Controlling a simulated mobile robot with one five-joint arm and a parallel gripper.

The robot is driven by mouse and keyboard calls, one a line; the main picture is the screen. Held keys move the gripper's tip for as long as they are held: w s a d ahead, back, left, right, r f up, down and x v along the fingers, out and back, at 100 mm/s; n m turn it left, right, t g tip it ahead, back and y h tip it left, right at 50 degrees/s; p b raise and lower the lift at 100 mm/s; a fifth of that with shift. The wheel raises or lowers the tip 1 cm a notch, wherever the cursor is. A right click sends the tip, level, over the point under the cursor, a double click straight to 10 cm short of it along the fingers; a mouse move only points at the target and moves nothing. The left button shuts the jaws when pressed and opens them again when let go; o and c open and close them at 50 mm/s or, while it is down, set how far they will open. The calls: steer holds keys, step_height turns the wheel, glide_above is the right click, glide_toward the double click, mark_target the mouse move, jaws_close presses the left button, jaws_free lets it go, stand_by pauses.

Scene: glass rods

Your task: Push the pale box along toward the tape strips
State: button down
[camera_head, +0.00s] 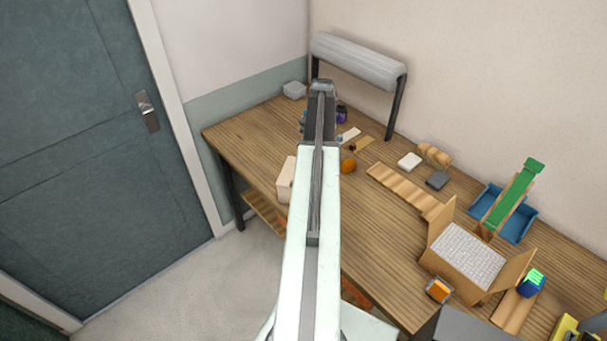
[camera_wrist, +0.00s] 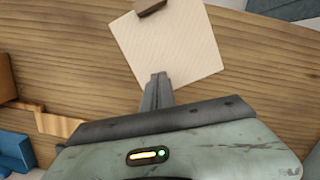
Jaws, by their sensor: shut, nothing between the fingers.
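The pale box (camera_head: 286,180) stands near the table's left front edge in the head view, partly hidden by my arm. In the wrist view a pale, square, finely lined face, which looks like this box (camera_wrist: 172,42), lies ahead of my gripper (camera_wrist: 158,78). My fingers are shut and empty, and their tips overlap its near edge; I cannot tell whether they touch it. In the head view my arm hides the fingers. A white tape strip (camera_head: 350,134) and a tan tape strip (camera_head: 364,144) lie on the table beyond the box, to the right of my arm.
An orange ball (camera_head: 348,166) sits near the tape strips. A grey roll on a stand (camera_head: 358,62) is at the back. A stepped wooden piece (camera_head: 402,190), an open cardboard box (camera_head: 466,255) and a blue tray (camera_head: 516,222) occupy the right side.

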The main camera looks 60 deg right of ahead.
steer(key=shift+s+d, duration=0.45)
steer(key=shift+s, duration=0.15)
steer(key=a, duration=0.8)
steer(key=a+b, duration=0.1)
steer(key=a, duration=0.3)
steer(key=shift+s+a+f, duration=0.15)
steer(key=shift+a+f, duration=0.05)
steer(key=shift+f, duration=0.2)
steer(key=shift+d+f+b, duration=0.1)
steer(key=shift+f+b, duration=0.3)
steer(key=d, duration=0.5)
steer(key=shift+d, duration=0.1)
steer(key=shift+r+p, duration=0.85)
steer(key=shift+p, duration=0.05)
